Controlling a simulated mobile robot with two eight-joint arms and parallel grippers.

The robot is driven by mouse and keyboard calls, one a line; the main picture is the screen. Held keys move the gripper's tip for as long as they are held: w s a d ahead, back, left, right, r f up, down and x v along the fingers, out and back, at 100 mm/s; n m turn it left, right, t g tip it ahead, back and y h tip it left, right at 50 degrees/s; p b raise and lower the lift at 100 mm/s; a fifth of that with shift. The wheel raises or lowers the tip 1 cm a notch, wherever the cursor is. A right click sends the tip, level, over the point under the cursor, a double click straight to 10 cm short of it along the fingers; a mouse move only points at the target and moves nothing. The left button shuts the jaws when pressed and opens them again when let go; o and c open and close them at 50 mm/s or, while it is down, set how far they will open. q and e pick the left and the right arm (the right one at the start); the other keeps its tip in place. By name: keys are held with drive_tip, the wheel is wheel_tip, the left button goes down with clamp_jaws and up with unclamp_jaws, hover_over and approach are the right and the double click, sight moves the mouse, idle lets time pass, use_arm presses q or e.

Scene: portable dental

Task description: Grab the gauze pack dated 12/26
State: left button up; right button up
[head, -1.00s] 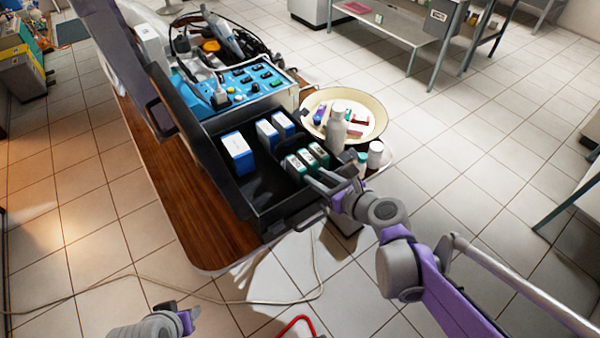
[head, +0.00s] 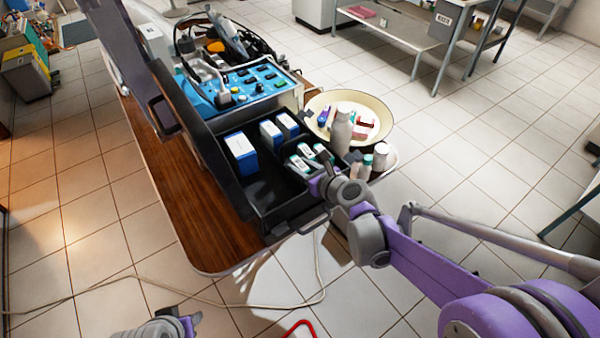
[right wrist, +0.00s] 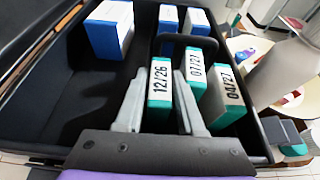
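The gauze pack labelled 12/26 (right wrist: 160,85) is a white-topped, green-sided box standing in the black drawer (head: 264,212). In the right wrist view my right gripper (right wrist: 160,73) points down into the drawer, its grey fingers parted, one on each side of this pack. Whether they touch it is unclear. Packs labelled 07/27 (right wrist: 195,75) and 04/27 (right wrist: 231,90) stand just to its right. In the head view my right gripper (head: 317,172) partly covers the packs. My left gripper (head: 188,322) is low at the bottom edge, its fingers unclear.
Blue-and-white boxes (head: 241,152) stand in the drawer. A drawer handle bar (right wrist: 185,40) shows beyond the fingers. A bottle (head: 341,132), small jars (head: 380,157) and a cream basin (head: 375,108) are at the right. The blue control panel (head: 245,86) is behind.

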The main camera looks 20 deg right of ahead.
drive_tip(key=shift+c, duration=0.3)
clamp_jaws()
